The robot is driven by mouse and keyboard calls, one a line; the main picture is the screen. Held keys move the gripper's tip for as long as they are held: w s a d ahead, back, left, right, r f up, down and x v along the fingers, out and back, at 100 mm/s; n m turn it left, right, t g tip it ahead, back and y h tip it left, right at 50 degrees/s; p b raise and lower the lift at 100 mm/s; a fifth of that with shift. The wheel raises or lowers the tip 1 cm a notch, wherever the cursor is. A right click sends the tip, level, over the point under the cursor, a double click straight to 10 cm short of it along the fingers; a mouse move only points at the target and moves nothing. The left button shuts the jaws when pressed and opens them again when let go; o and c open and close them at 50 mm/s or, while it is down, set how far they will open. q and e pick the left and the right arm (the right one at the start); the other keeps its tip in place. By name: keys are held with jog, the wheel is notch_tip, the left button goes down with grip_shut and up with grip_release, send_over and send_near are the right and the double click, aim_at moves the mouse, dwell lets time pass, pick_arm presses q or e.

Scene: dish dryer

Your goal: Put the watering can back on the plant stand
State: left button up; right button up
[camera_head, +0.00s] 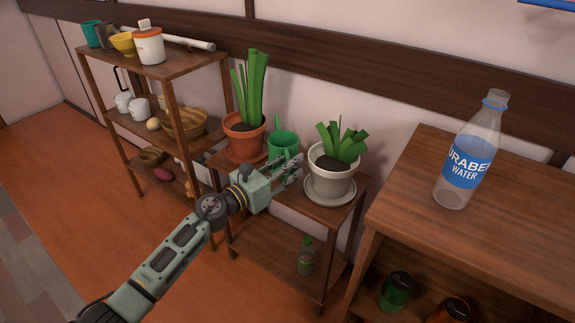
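The green watering can (283,143) is at the plant stand (333,212), between the two potted plants. Its lower part is partly hidden by my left gripper, so I cannot see clearly whether its base rests on the top. My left gripper (298,171) is just in front of the can, over the stand's front part. Its two fingers are spread apart and point right, with nothing visible between them. I cannot tell whether it touches the can. My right gripper is not in view.
A terracotta-potted plant (246,135) stands left of the can and a white-potted plant (331,170) right of it. A small green bottle (306,258) is on the lower shelf. A crowded shelf (185,62) stands left; a wooden cabinet (405,215) with a water bottle (468,160) stands right.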

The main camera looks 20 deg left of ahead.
pick_arm(q)
jog(key=shift+r, duration=0.1)
jog(key=s+a+n+t+y, duration=0.3)
jog(key=s+a+n+y, duration=0.6)
jog(key=s+n, duration=0.7)
jog(key=s+d+f+n+g, duration=0.3)
jog(key=s+f+n+g, duration=0.3)
jog(key=s+n, duration=0.4)
jog(key=s+d+f+n+g, duration=0.3)
jog(key=s+f+n+g, duration=0.3)
jog(key=n, duration=0.8)
jog(key=s+f, duration=0.3)
jog(key=s, duration=0.2)
jog(key=shift+s+d+f+g, duration=0.2)
jog(key=shift+d+g, duration=0.1)
jog(key=shift+g, duration=0.1)
